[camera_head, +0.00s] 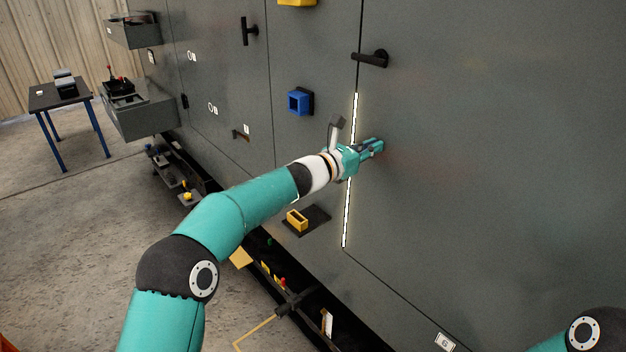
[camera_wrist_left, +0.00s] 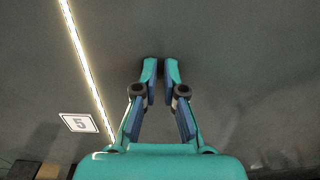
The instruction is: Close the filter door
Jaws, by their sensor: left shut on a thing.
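A large grey door panel (camera_head: 490,150) fills the right of the head view; I take it as the filter door, but no name shows on it. A bright strip (camera_head: 348,190) runs along its left seam, and also shows in the left wrist view (camera_wrist_left: 85,66). A black handle (camera_head: 371,58) sits near the top of that seam. My left gripper (camera_head: 378,146) is at the panel just right of the strip. Its fingers (camera_wrist_left: 160,70) are close together; what is between them cannot be made out. Only part of my right arm shows at lower right.
A blue square fitting (camera_head: 299,102) and a yellow block (camera_head: 297,220) on a dark ledge stick out left of the seam. Drawers (camera_head: 140,110) stand out at the far left, near a small table (camera_head: 60,95). The floor between is mostly clear.

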